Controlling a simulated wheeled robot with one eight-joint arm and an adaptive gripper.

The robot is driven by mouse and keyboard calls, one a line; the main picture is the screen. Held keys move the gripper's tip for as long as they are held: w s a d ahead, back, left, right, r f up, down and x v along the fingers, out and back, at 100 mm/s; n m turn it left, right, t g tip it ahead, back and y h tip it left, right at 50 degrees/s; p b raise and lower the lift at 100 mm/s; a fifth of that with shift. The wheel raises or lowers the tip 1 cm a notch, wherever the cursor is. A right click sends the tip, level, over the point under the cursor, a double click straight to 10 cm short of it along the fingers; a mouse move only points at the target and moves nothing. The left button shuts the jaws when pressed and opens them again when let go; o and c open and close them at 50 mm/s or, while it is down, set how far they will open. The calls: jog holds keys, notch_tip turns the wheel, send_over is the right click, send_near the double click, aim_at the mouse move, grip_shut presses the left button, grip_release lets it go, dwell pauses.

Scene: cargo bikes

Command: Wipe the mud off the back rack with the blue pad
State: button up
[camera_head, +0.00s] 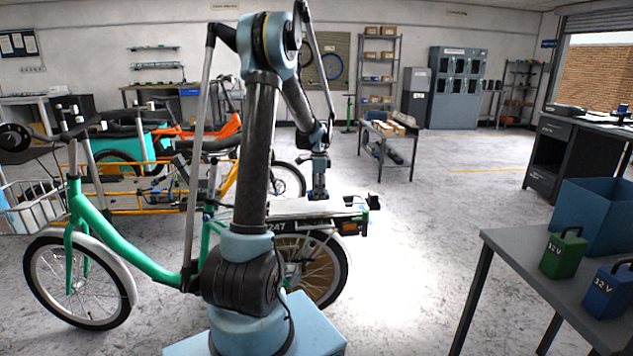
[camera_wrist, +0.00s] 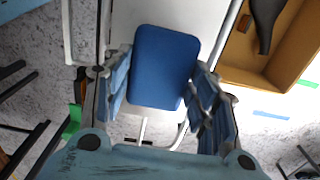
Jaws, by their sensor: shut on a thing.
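My gripper (camera_head: 319,183) is shut on the blue pad (camera_wrist: 163,67), which lies between its two fingers in the wrist view. The pad shows small and dark at the fingertips in the head view (camera_head: 318,196). The pale flat back rack (camera_head: 288,208) of the green bike lies below my gripper, partly behind my arm. It also shows as a light surface in the wrist view (camera_wrist: 205,18). I cannot tell whether the pad touches the rack. I make out no mud on the visible parts; the pad and fingers hide some of the rack.
The green bike (camera_head: 150,262) stands close to my base. A yellow-framed cargo bike (camera_head: 130,200) is behind it. At right are a grey table (camera_head: 520,255) with a blue bin (camera_head: 597,222), a green battery (camera_head: 563,254) and a blue battery (camera_head: 607,291). Open floor lies between.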

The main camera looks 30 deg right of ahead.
jog(key=shift+w+a+r, duration=0.1)
jog(key=shift+r, duration=0.55)
jog(key=shift+w+a+r, duration=0.1)
jog(key=shift+r, duration=1.85)
